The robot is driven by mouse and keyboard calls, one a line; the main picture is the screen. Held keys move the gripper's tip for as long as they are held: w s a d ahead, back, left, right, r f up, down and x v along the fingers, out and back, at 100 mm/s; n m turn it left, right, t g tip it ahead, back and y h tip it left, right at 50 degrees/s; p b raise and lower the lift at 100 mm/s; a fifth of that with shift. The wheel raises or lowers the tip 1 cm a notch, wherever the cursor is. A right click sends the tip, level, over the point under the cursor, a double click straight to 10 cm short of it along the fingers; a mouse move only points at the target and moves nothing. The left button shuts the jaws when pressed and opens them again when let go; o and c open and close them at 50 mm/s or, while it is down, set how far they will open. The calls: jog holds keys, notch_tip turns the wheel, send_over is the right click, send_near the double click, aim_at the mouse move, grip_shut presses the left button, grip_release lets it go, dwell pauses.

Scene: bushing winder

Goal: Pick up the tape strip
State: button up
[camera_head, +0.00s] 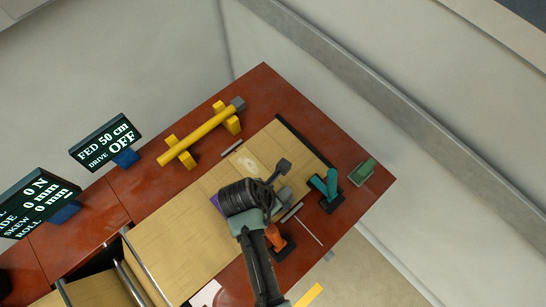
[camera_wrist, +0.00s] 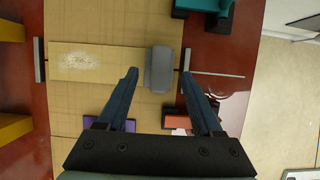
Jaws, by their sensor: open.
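A pale, slightly glossy strip (camera_wrist: 95,62) lies flat on the tan sheet in the wrist view, with a grey block (camera_wrist: 160,70) at its right end. It looks like the tape strip. It also shows in the head view (camera_head: 246,162), partly hidden by my arm. My gripper (camera_wrist: 158,76) is open and empty, with one dark finger on each side of the grey block. I cannot tell how high the fingertips are above it. In the head view, my gripper (camera_head: 271,184) is over the sheet's right part.
A teal tool (camera_head: 325,186) and a green tray (camera_head: 362,172) are to the right. An orange tool (camera_head: 275,237) is close beside my arm. A yellow bar (camera_head: 205,132) rests on yellow supports at the back. A thin pale rod (camera_wrist: 218,73) lies right of the block. Two display screens (camera_head: 104,143) (camera_head: 38,203) stand left.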

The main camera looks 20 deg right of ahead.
aim_at(281, 196)
jog(key=shift+x, duration=2)
jog(key=shift+d, duration=0.1)
grip_shut()
